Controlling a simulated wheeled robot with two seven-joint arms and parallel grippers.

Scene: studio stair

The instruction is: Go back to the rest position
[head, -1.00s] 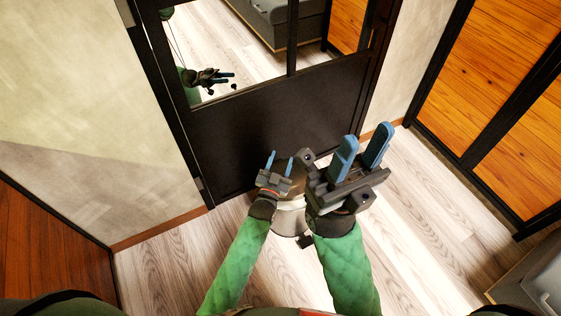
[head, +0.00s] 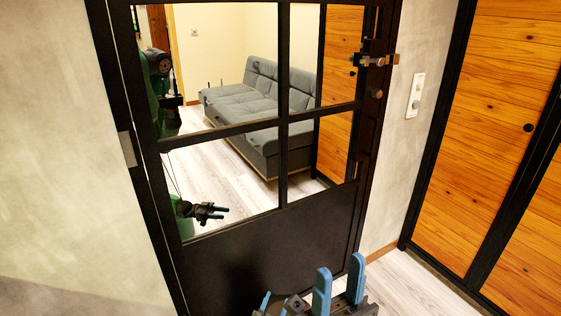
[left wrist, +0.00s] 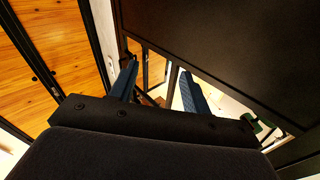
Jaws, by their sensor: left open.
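My left gripper (head: 273,302) is low in the head view, mostly cut off by the bottom edge. In the left wrist view its two blue fingers (left wrist: 158,88) are apart with nothing between them, so it is open. My right gripper (head: 339,288) is just to its right at the bottom edge. Its two blue fingers stand up, apart and empty. Both grippers are in front of the dark lower panel of a black-framed door (head: 262,262). From these views I cannot tell how far they are from the panel. My forearms are out of the head view.
The door has panes, in which a grey sofa (head: 262,100) and a green arm with a gripper show, seemingly reflected. A latch (head: 376,60) is on its right edge. A wall switch (head: 416,94) and wood-panelled doors (head: 497,130) are at right. Pale floor (head: 410,285) is free at lower right.

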